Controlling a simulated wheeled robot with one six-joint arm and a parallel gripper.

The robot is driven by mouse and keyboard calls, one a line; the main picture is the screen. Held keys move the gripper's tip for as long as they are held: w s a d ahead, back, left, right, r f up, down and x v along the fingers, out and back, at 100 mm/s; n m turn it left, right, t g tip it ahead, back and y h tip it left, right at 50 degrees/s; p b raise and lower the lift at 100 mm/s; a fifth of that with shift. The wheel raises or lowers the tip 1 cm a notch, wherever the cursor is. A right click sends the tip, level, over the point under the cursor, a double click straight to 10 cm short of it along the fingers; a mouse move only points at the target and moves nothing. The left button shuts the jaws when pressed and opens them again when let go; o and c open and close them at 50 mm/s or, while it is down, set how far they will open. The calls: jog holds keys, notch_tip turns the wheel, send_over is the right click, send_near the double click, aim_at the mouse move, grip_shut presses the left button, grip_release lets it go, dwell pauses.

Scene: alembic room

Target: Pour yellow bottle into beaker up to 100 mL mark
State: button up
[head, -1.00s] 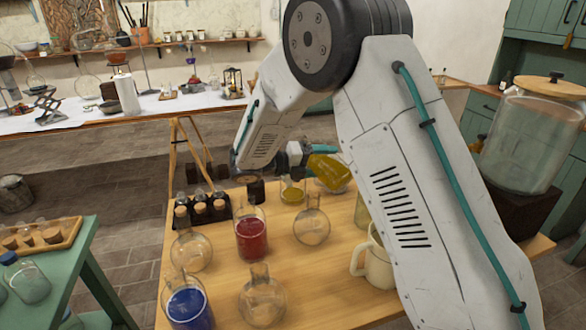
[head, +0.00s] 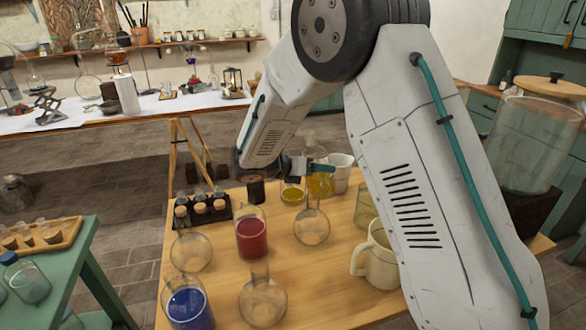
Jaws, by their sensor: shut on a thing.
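The yellow bottle (head: 320,186), a clear flask with yellow liquid, is upright near the far edge of the wooden table. My gripper (head: 314,168) is shut on it at its upper part; I cannot tell whether the bottle's base touches the table. The beaker (head: 292,193) stands just left of the bottle and holds yellow liquid in its lower part. Its graduation marks are too small to read, and my gripper partly covers its top.
A red-filled flask (head: 251,236), a blue-filled flask (head: 189,308) and empty round flasks (head: 311,227) stand nearer on the table (head: 222,285). A cream jug (head: 379,262) is at the right. A black rack (head: 203,215) of corked vials is left. A white jug (head: 341,170) stands behind the bottle.

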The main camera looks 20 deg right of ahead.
jog(key=shift+w+a+m+t+y, duration=0.2)
jog(key=shift+w+m+t+y, duration=0.1)
jog(key=shift+w+m+t, duration=0.4)
jog(key=shift+s+r+m+t+y, duration=0.15)
jog(key=shift+m+t, duration=0.15)
jog(key=shift+m, duration=0.25)
jog(key=shift+s+m+t+y, duration=0.15)
jog(key=shift+m+t, duration=0.15)
jog(key=shift+m, duration=0.25)
jog(key=shift+w, duration=0.1)
